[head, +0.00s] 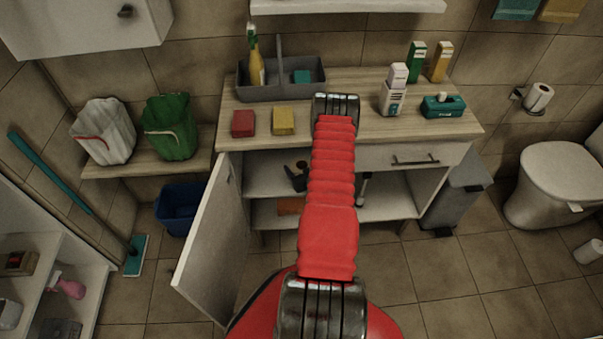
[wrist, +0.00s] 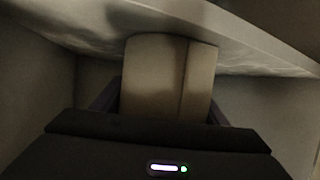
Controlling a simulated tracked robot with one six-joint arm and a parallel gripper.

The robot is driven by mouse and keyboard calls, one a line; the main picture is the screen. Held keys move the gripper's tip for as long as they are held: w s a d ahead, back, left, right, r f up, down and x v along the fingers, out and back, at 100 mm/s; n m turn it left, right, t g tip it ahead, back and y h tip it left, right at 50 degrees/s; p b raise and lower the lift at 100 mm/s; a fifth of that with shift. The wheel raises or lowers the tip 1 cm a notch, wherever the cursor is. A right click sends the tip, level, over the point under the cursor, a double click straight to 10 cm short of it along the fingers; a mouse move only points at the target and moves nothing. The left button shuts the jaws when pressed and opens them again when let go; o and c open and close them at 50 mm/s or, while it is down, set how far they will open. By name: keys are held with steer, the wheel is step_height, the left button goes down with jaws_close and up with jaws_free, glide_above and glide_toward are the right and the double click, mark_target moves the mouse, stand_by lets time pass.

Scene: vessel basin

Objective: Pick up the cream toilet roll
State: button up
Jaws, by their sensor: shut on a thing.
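The cream toilet roll (wrist: 160,70) is in the middle of the wrist view, pale beige with a vertical line down its right side. My gripper (wrist: 163,102) is shut on it, with a dark finger at each side. The roll's upper end reaches a pale board across the top of the view; I cannot tell whether they touch. In the head view my red arm reaches to the open cabinet (head: 245,172) and hides most of its middle. The held roll cannot be made out there.
The cabinet door (head: 212,245) stands open at left. A grey caddy (head: 290,90), red and yellow sponges and several bottles stand on the worktop (head: 350,118). A blue bucket (head: 180,207) is on the floor at left, a grey bin (head: 455,195) at right. The floor in front is clear.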

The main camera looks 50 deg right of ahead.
mark_target(300, 162)
steer(key=shift+r, duration=0.1)
steer(key=shift+r, duration=0.5)
steer(key=shift+s+a+r, duration=0.1)
steer(key=shift+s+r, duration=0.1)
steer(key=shift+r, duration=1)
steer(key=s+a, duration=0.4)
steer(key=s, duration=0.3)
steer(key=s+a, duration=0.5)
steer(key=s, duration=0.3)
steer(key=shift+s, duration=0.1)
